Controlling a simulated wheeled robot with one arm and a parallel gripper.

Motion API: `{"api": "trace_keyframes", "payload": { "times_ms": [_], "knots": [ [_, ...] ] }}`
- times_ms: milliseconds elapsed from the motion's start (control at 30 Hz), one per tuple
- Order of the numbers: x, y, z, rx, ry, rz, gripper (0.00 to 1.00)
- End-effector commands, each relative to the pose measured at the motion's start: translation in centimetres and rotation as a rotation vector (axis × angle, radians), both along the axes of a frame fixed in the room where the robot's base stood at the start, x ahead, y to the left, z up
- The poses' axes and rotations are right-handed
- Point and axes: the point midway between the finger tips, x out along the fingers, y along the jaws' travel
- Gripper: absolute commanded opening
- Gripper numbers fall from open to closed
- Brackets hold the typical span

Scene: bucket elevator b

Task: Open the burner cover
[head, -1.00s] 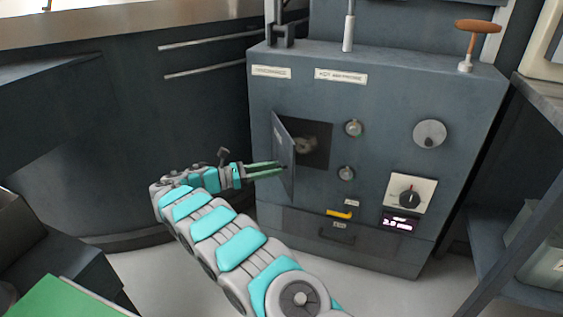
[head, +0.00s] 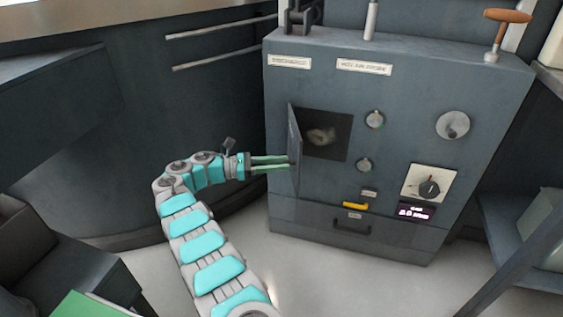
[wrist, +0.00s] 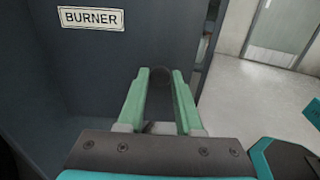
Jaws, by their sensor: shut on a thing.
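The burner cover (head: 294,140) is a thin grey door on the left side of a dark square opening (head: 330,133) in the grey machine. It stands swung out from the front, seen nearly edge-on. In the wrist view the cover (wrist: 75,65) fills the left and carries a "BURNER" label (wrist: 91,18). My gripper (head: 288,162) comes from the left, with its green fingertips at the lower part of the cover.
The machine front (head: 400,110) has round knobs, a dial (head: 429,188), a lit display (head: 415,212), a yellow handle (head: 355,206) and a low drawer handle (head: 351,227). A dark curved counter (head: 110,110) stands left. Floor (head: 330,285) is clear in front.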

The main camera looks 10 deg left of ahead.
Motion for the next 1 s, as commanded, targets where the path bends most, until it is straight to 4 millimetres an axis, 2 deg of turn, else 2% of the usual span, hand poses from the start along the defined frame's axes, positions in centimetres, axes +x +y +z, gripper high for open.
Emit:
{"api": "trace_keyframes", "payload": {
  "times_ms": [600,633,867,1000],
  "knots": [
    [-0.12,0.2,0.1,0.001,-0.002,-0.003,0.0],
    [-0.12,0.2,0.1,0.001,-0.002,-0.003,0.38],
    [-0.13,0.18,0.05,0.001,-0.001,-0.003,0.63],
    [-0.14,0.18,0.03,0.001,-0.001,-0.004,0.63]
  ]
}}
